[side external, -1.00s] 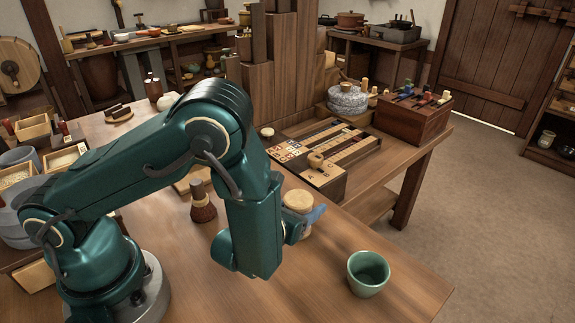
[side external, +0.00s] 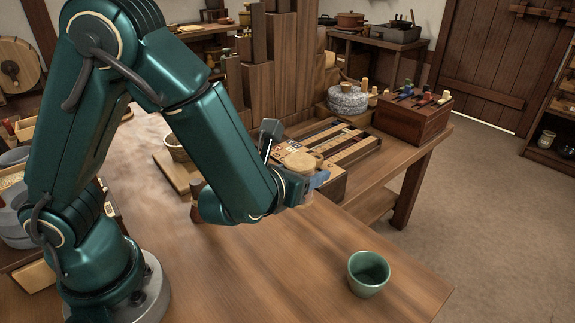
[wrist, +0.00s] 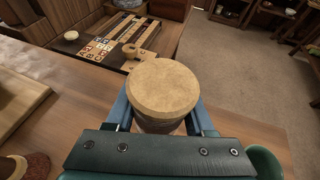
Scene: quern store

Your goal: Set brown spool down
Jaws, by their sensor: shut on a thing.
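My gripper (side external: 312,182) is shut on the brown spool, with its blue fingers on either side of it. The spool is a short round piece with a pale tan top (wrist: 163,86) and a darker brown body below. In the side view its top (side external: 299,161) shows just past my wrist, roughly upright, in front of the slotted board. It appears raised off the wooden table (side external: 300,260). Its underside is hidden in both views.
The slotted board (side external: 335,150) with a knobbed block lies just beyond the spool. A green cup (side external: 368,273) stands at the table's front right. A stone pot (side external: 347,98) and wooden box (side external: 412,115) stand farther back. The table between spool and cup is clear.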

